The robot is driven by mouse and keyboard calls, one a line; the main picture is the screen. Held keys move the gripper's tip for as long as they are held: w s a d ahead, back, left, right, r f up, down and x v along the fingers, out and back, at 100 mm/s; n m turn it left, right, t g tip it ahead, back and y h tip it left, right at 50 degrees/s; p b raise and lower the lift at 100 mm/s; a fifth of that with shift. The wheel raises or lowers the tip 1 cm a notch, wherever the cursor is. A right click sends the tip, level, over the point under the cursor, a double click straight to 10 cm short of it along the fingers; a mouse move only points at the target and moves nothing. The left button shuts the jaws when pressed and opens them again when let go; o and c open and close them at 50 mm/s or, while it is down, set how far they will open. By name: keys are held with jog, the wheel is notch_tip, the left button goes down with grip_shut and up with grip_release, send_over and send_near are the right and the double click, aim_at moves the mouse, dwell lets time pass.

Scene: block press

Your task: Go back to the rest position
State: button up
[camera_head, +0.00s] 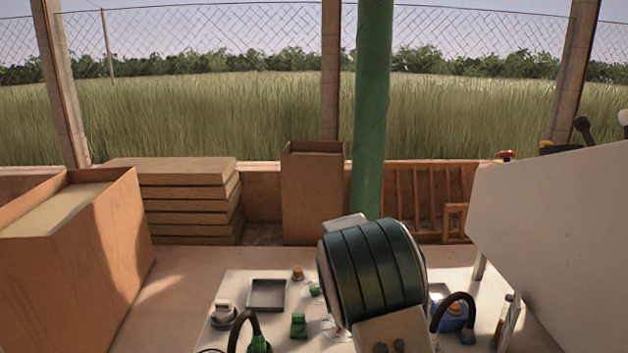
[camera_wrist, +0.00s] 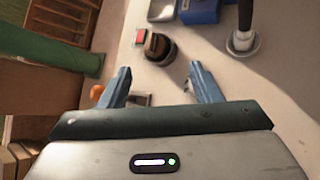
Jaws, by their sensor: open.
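My gripper (camera_wrist: 160,88) shows in the wrist view with its two blue fingers spread apart and nothing between them. Beyond the fingers stands a dark round knob (camera_wrist: 158,46) on the pale panel, apart from them as far as I can tell. In the head view my dark ribbed arm link covers the middle of the panel, and the gripper's fingers are hidden behind it.
The pale panel (camera_head: 240,285) carries a grey tray (camera_head: 267,294), a green block (camera_head: 299,325) and levers with black handles. A large brown box (camera_head: 125,235) stands left, a green post (camera_head: 371,110) behind, and a white slanted housing (camera_head: 560,225) right.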

jog(key=s+d+r+m+g+y+p, duration=0.15)
jog(key=s+r+m, duration=0.3)
jog(key=s, duration=0.45)
jog(key=s+d+r+m+g+y+p, duration=0.1)
jog(key=s+r+m+y, duration=0.2)
jog(key=s+m, duration=0.45)
jog(key=s+a+r+m+y+p, duration=0.1)
jog(key=s+a+m+y, duration=0.1)
jog(key=s, duration=0.8)
jog(key=s+a+r+m+y+p, duration=0.1)
jog(key=s+a+m, duration=0.2)
jog(key=s, duration=0.8)
jog(key=shift+a+r+m+g+y, duration=0.15)
jog(key=shift+a+m+g+y, duration=0.25)
jog(key=shift+m, duration=0.8)
jog(key=shift+d, duration=0.1)
